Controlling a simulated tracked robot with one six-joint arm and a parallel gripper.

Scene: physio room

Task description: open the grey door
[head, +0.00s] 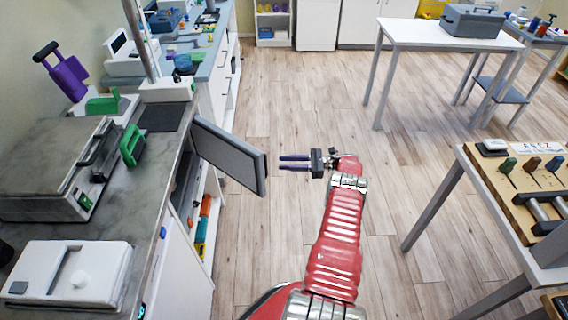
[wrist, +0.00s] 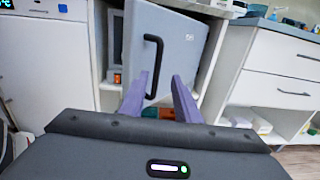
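The grey door (head: 228,155) juts out from the front of the left counter in the head view, standing partly open. In the wrist view the grey door (wrist: 185,50) fills the upper middle, with a black bar handle (wrist: 153,65) running upright near its left edge. I cannot make out the handle in the head view. My gripper (head: 281,163) is just right of the door, its fingers pointing left at it. In the wrist view my gripper (wrist: 160,76) has its two purple fingers apart, with the handle ahead between and slightly left of them. Nothing is held.
The counter (head: 45,175) along the left carries several devices. Orange and other items sit on an open shelf (head: 203,222) beneath it. White drawers (wrist: 278,75) are right of the door. A white table (head: 455,33) and a wooden-board table (head: 465,190) stand right. The floor between is clear.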

